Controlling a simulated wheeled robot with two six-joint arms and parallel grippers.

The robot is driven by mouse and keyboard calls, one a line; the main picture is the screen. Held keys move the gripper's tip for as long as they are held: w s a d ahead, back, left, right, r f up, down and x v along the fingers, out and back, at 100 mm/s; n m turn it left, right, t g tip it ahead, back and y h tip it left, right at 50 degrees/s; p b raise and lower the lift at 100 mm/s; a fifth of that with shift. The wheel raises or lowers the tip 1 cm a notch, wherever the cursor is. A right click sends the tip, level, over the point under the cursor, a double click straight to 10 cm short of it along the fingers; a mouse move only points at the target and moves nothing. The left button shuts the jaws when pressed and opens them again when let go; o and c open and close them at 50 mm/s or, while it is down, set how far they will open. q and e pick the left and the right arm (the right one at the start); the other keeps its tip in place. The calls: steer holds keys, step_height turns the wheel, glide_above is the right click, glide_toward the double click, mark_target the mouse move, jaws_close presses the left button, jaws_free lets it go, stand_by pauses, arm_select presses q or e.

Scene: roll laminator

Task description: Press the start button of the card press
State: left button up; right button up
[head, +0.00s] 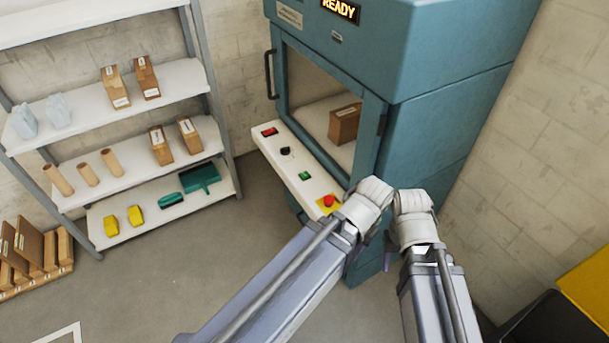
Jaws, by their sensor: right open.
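The card press (450,110) is a tall teal machine with a lit READY display (340,10). A white control shelf (292,178) juts from its front. On it are a red switch (269,132), a black knob (285,151), a green button (305,176) and a red mushroom button (328,200) on a yellow plate. My right gripper (389,252) shows only a little beside my right arm, below and right of the shelf, apart from the buttons. It is open; its fingertips are mostly hidden. My left arm reaches up beside the shelf's near end; its jaws are not visible.
Behind the press's window lies a brown box (345,124). A shelf rack (130,140) with boxes, tubes and a green dustpan stands at the left. Boards (28,250) lean at the far left. Bare floor (200,265) lies between. A yellow object (588,285) is at the right edge.

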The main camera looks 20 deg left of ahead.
arm_select(q)
jaws_close()
stand_by(1.1)
